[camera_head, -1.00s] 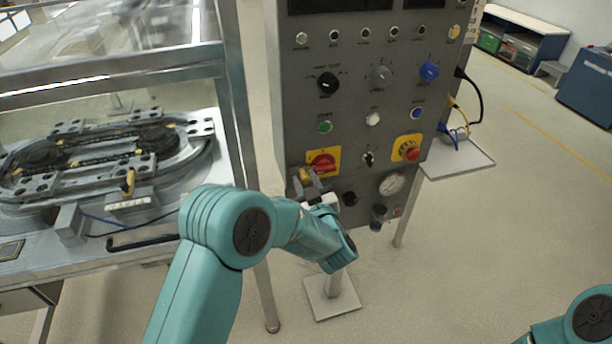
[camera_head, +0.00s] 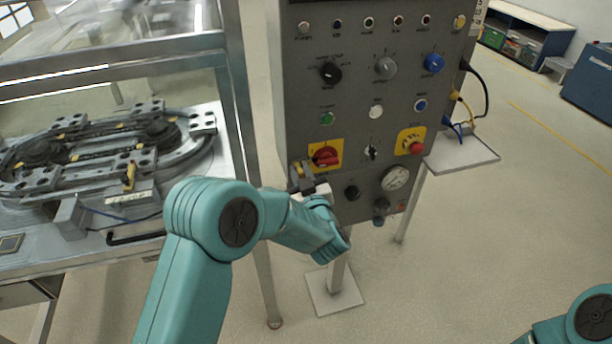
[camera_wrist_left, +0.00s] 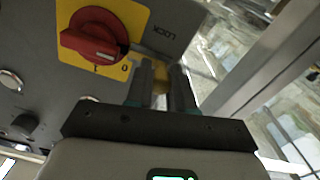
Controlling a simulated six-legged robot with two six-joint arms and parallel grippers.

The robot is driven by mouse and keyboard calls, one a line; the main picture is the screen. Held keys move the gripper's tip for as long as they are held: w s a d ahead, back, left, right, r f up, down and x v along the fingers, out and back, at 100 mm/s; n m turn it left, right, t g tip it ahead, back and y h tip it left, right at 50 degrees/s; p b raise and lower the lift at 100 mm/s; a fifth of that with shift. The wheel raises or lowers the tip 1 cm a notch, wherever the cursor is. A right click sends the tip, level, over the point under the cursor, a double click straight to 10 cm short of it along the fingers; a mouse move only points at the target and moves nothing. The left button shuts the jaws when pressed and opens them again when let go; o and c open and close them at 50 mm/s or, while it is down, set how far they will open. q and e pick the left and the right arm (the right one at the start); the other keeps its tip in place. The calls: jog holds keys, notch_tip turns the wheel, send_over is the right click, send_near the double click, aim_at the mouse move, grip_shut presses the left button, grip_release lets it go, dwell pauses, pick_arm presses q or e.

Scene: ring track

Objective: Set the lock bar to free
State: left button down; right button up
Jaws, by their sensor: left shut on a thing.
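The red rotary switch (camera_head: 326,156) sits on a yellow plate low on the left of the grey control panel. It also shows in the left wrist view (camera_wrist_left: 94,36), with the word LOCK on the grey face beside the plate. The lock bar, a small yellow-brass piece (camera_wrist_left: 160,77), is between my left gripper's fingers, just off the plate's edge. My left gripper (camera_head: 301,175) is shut on it at the panel's left edge; its fingers hide much of the bar. My right gripper is out of view; only part of that arm shows at bottom right.
The panel (camera_head: 350,105) carries knobs, buttons, a gauge (camera_head: 395,178) and a red emergency button (camera_head: 416,148). A framed bench with a ring track (camera_head: 110,150) stands at left. A small shelf with cables (camera_head: 462,155) is at right. Open floor lies at right.

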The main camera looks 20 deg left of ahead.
pick_arm(q)
jog(key=c, duration=1.3)
grip_release()
jog(key=shift+s+a+f, duration=0.1)
jog(key=shift+a, duration=0.05)
jog(key=shift+c, duration=0.2)
jog(key=shift+o, duration=0.4)
jog(key=shift+a, duration=0.1)
jog(key=b+v, duration=0.3)
jog(key=v, duration=1.3)
jog(key=shift+d, duration=0.25)
jog(key=shift+s+a, duration=0.1)
